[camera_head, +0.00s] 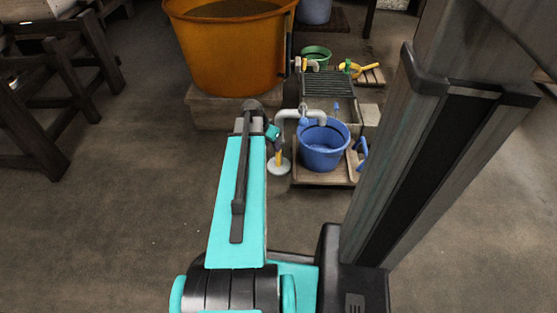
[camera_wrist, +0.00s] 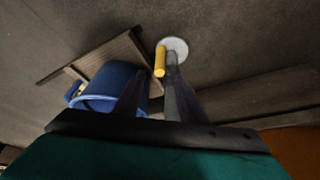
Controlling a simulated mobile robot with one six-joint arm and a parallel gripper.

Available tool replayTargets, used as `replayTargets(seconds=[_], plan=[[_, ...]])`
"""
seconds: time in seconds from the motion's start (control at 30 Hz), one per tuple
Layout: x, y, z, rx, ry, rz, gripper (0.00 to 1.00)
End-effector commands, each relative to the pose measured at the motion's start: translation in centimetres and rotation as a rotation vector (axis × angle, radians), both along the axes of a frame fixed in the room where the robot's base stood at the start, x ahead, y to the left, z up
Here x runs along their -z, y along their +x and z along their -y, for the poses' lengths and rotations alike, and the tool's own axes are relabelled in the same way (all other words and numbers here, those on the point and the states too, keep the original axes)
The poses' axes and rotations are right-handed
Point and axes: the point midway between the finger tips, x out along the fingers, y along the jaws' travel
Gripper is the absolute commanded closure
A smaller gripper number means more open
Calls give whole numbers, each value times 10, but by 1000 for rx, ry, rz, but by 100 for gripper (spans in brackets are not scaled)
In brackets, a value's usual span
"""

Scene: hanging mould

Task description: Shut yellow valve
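The yellow valve handle (camera_wrist: 160,60) is a short yellow bar in the wrist view, in front of a round white disc (camera_wrist: 173,47) and beside a grey upright pipe (camera_wrist: 171,60). In the head view the yellow handle (camera_head: 278,158) shows small above the white disc (camera_head: 279,168), partly hidden by my arm. My gripper (camera_wrist: 157,82) has its two dark fingers apart, with the yellow handle just beyond the gap between the tips. I see nothing held. The head view shows my gripper (camera_head: 272,133) only in part, close by the pipe.
A blue bucket (camera_head: 322,150) stands on a wooden pallet (camera_head: 322,178) right of the handle, under a grey bent pipe (camera_head: 285,116). A large orange tub (camera_head: 235,55) stands behind on a block. Another yellow handle (camera_head: 351,67) is at the back right.

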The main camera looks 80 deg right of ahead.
Motion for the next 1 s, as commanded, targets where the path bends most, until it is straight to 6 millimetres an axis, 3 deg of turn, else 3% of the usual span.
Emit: replayTargets(seconds=[0.47, 1.0], plan=[[8, -1, 3, -2, 1, 0, 63], [73, -12, 27, -1, 3, -1, 63]])
